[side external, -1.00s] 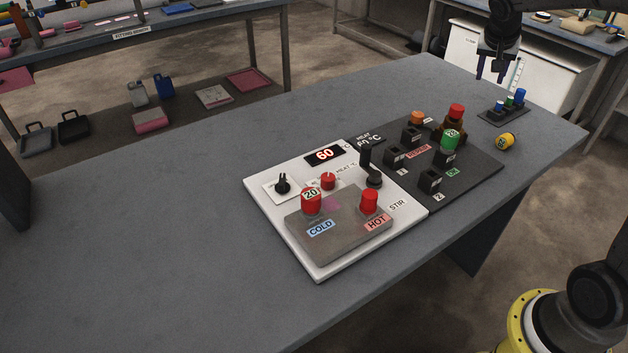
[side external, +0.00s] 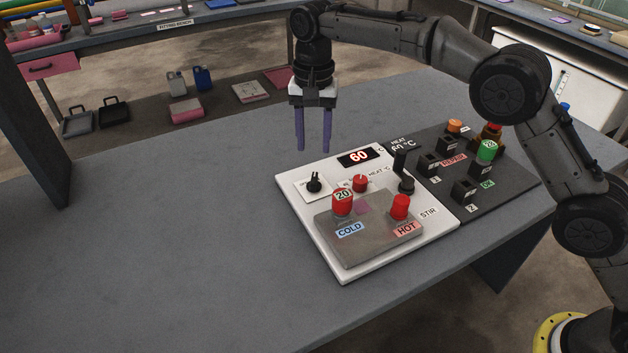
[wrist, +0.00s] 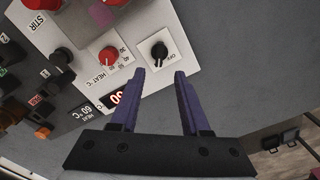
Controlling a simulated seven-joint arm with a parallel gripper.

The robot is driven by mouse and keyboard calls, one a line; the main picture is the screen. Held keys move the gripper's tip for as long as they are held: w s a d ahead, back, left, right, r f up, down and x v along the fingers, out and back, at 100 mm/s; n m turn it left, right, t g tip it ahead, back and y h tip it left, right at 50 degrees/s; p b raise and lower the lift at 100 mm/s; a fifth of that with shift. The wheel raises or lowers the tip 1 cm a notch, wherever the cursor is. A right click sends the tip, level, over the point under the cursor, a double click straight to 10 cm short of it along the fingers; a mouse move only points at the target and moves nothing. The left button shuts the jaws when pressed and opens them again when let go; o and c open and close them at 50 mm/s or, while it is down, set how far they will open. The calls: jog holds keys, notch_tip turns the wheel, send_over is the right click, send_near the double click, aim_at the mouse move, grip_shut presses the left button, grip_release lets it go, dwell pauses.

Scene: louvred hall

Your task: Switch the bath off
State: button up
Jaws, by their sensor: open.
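The bath is a white panel unit (side external: 350,269) on the grey bench, with a display (side external: 359,157) reading 60. A black switch knob (side external: 314,183) sits on a small white plate at its far left corner. My gripper (side external: 314,146) is open and empty, above the bench near the panel's far left edge. In the wrist view its purple fingers (wrist: 160,76) are just short of the black knob.
A grey block on the panel carries a red cylinder marked 20 (side external: 342,203) by COLD and a plain red cylinder (side external: 400,207) by HOT. A dark rack (side external: 510,197) with black holders and a green cylinder (side external: 487,150) adjoins at right. The bench left of the panel is clear.

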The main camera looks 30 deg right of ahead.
aim_at(314, 178)
jog(key=shift+f, duration=4.95)
grip_shut()
